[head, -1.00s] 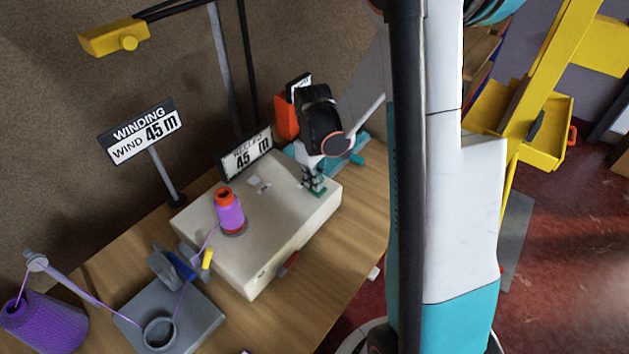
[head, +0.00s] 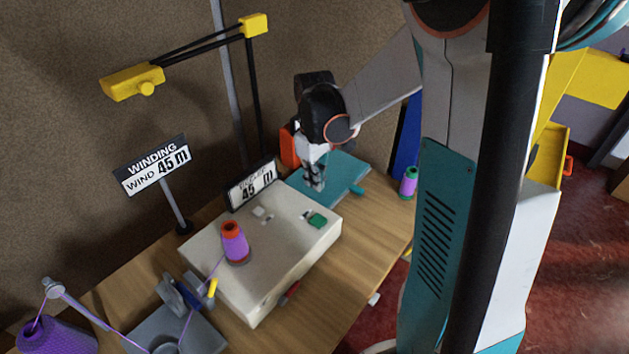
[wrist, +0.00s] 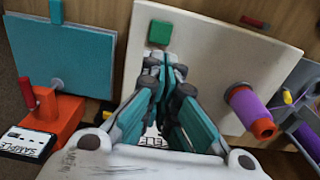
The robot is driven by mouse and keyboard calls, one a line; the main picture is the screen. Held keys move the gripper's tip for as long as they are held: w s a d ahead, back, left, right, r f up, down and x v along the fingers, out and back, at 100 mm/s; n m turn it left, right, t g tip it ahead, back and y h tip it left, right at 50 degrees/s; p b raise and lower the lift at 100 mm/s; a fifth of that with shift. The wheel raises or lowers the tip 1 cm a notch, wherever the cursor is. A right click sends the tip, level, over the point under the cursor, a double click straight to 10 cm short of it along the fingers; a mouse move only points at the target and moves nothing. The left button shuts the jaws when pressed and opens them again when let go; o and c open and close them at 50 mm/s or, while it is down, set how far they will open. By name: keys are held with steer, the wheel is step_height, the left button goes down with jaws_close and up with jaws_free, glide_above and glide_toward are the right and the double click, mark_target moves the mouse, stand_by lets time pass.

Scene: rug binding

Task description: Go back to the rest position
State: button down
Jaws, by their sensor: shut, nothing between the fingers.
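My gripper (head: 315,180) is shut and empty, pointing down, in the head view. It appears over the near part of the teal board (head: 343,172), just behind the cream winder box (head: 252,298). Its height above the board is hard to judge. In the wrist view my gripper's fingers (wrist: 160,62) are together, with the green button (wrist: 160,32) of the box just beyond them. The button also shows uncovered in the head view (head: 317,220).
A purple spool (head: 235,246) stands on the box. A winding sign (head: 152,165) and a counter display (head: 252,186) stand behind. An orange block (head: 289,147) is beside my gripper. A green-topped purple spool (head: 408,184) stands at the table's right. A yellow lamp (head: 132,82) hangs above.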

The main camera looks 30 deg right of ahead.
stand_by(0.4)
steer(key=s+a+r+m+t, duration=0.25)
steer(key=s+a+r, duration=0.4)
steer(key=r, duration=0.35)
steer(key=s+a+r+m+t, duration=0.1)
steer(key=s+a+r+t, duration=0.1)
steer(key=s+a+t, duration=0.2)
steer(key=shift+s+a+t, duration=0.35)
steer(key=shift+s+a, duration=0.75)
steer(key=shift+s, duration=1.25)
steer(key=c, duration=2.4)
jaws_free()
steer(key=shift+m, duration=0.25)
